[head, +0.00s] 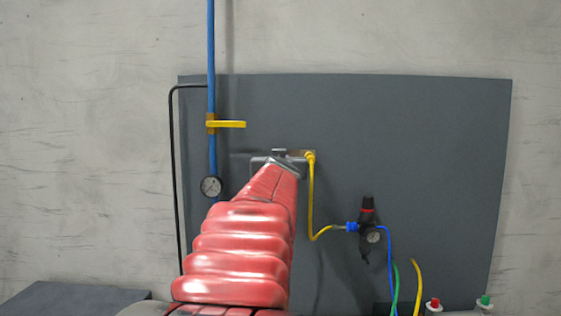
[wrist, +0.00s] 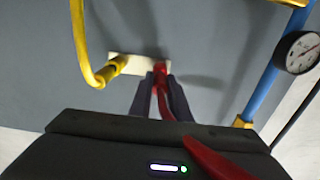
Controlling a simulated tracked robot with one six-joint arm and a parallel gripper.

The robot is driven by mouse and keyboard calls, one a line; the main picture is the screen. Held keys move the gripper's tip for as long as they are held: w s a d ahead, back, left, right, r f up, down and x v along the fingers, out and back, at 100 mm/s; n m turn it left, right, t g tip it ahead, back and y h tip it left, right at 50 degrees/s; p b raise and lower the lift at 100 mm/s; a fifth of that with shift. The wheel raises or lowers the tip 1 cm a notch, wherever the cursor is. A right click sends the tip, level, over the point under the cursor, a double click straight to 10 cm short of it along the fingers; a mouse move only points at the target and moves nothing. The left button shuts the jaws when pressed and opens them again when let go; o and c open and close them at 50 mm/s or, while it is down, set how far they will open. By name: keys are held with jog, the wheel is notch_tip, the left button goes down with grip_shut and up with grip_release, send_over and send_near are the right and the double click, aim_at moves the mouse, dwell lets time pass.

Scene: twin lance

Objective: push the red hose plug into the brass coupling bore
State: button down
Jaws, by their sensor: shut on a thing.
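My gripper (wrist: 157,92) is shut on the red hose plug (wrist: 160,73), which sits between its two dark fingers in the wrist view. A red hose (wrist: 214,160) trails back from the plug over the gripper body. The plug's front end is at the right part of a pale plate (wrist: 122,62) on the grey panel. The brass coupling bore is hidden behind the plug and fingers, so I cannot tell whether the plug is in it. In the head view my gripper (head: 279,154) is at the panel, with its fingertips and the plug hidden by my red-sleeved arm.
A yellow hose (head: 311,195) with a brass-yellow fitting (wrist: 109,71) joins the plate beside the plug. A blue pipe (head: 211,60) with a yellow lever (head: 230,124) and a gauge (head: 210,187) stands left. A black regulator (head: 366,225) hangs lower right. The upper right panel (head: 420,130) is clear.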

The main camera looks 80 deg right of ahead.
jog(key=shift+s+a, duration=0.15)
jog(key=shift+a, duration=0.55)
dwell(1.0)
jog(key=shift+v, duration=2.55)
